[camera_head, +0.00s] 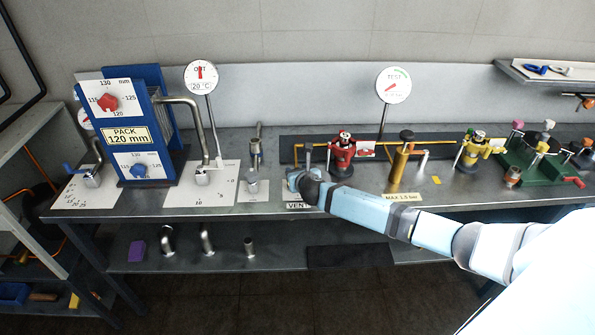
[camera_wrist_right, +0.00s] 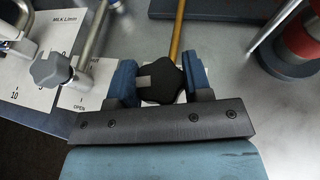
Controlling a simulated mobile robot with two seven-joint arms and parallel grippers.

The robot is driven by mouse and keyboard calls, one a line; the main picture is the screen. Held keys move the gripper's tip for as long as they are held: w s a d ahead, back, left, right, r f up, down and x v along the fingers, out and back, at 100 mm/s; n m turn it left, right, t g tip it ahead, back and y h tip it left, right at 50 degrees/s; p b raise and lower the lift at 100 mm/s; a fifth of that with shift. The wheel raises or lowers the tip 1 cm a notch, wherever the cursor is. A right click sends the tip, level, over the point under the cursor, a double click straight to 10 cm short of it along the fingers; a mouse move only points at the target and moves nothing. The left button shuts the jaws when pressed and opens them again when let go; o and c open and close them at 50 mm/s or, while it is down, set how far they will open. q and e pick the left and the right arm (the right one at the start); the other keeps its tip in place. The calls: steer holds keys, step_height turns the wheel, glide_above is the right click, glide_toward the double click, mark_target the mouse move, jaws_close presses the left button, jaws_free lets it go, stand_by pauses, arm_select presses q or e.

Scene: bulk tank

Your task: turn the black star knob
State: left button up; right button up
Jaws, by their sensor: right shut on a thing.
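The black star knob (camera_wrist_right: 162,80) shows in the right wrist view between the two blue fingers of my right gripper (camera_wrist_right: 160,84). The gripper is shut on the knob, a finger on each side. A grey patch shows on the knob's left part. In the head view my right gripper (camera_head: 300,182) is at the front of the bench, just behind the VENT label (camera_head: 298,205), and hides the knob. My left gripper is not in view.
A grey star knob (camera_wrist_right: 56,69) on a valve is close to the left of my right gripper. A red valve (camera_head: 342,155) stands close on the right, then a brass cylinder (camera_head: 401,163) and a yellow valve (camera_head: 470,152). A blue PACK unit (camera_head: 170,150) stands at the left.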

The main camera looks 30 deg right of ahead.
steer(key=m+g+h+p, duration=0.1)
steer(key=m+h, duration=0.2)
steer(key=shift+r, duration=0.2)
steer(key=m+g+h+p, duration=0.1)
steer(key=m+g+h, duration=0.1)
steer(key=shift+m+g+p, duration=0.3)
steer(key=shift+p, duration=0.1)
steer(key=shift+f+m+g+h, duration=0.1)
steer(key=shift+m+g+h, duration=0.7)
steer(key=shift+m+h, duration=0.1)
steer(key=m+g+h, duration=0.2)
steer(key=m+g, duration=0.1)
steer(key=shift+w+f+m+g, duration=0.1)
steer(key=shift+m+g, duration=0.2)
steer(key=m+g, duration=0.2)
steer(key=g, duration=0.1)
steer(key=shift+m+h+b, duration=0.3)
steer(key=shift+m+b, duration=0.05)
steer(key=shift+m, duration=0.05)
steer(key=m+g+b, duration=0.3)
steer(key=g, duration=0.1)
steer(key=shift+f, duration=0.2)
steer(key=m+g+y+b, duration=0.1)
steer(key=m+g+b, duration=0.1)
steer(key=shift+m+g+b, duration=0.3)
steer(key=shift+g, duration=0.1)
steer(key=shift+r+m+g+y+b, duration=0.15)
steer(key=shift+m+g+y+b, duration=0.25)
steer(key=shift+m+g+b, duration=0.5)
